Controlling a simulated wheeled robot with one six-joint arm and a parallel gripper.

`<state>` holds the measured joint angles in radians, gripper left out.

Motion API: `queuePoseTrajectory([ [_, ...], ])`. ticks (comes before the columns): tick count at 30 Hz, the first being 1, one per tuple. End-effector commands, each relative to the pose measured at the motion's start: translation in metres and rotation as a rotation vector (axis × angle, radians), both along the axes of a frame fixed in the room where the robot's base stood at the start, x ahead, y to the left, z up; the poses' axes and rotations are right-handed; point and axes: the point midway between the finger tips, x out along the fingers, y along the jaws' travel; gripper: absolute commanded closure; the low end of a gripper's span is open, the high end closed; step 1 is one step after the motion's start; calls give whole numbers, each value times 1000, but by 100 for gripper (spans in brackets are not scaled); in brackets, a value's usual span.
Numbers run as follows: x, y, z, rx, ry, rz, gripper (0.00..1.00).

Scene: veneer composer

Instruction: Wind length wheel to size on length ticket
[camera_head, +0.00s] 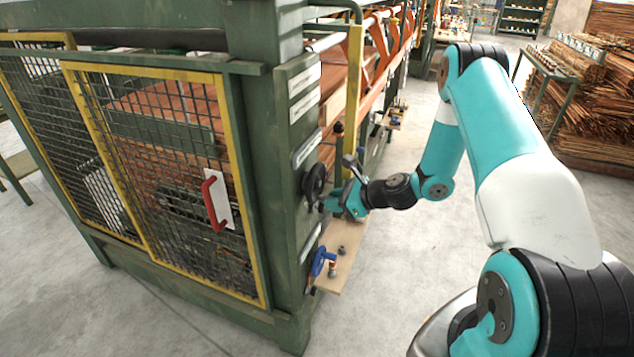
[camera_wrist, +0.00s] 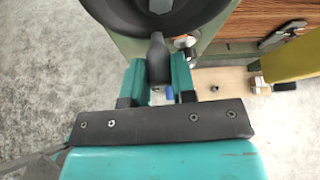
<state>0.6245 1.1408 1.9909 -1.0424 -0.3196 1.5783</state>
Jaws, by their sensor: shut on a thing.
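The length wheel (camera_head: 315,183) is a black handwheel on the green end post of the machine. It also shows at the top of the wrist view (camera_wrist: 158,14), with its dark crank handle (camera_wrist: 157,58) pointing at me. My gripper (camera_head: 330,203) is at the wheel's lower right. In the wrist view my gripper (camera_wrist: 160,75) has its teal fingers shut on both sides of the handle. Pale label plates (camera_head: 307,148) sit on the post above and below the wheel, but their writing is too small to read. I cannot tell which one is the length ticket.
A wooden shelf (camera_head: 345,262) with a blue clamp (camera_head: 322,262) juts out below the wheel. A yellow post (camera_head: 353,100) stands close behind my gripper. A mesh guard door (camera_head: 165,180) with a red handle is at left.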

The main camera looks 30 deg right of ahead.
Motion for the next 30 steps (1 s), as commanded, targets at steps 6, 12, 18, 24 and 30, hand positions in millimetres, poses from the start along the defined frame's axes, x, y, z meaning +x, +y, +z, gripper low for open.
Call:
queuePoseTrajectory([
  [6, 1, -1, 2, 0, -5, 0, 57],
  [12, 1, -1, 1, -1, -5, -1, 57],
  [18, 0, 0, 1, 0, -4, 0, 57],
  [24, 0, 0, 1, 0, -4, 0, 80],
  [30, -1, 2, 2, 1, -3, 0, 90],
])
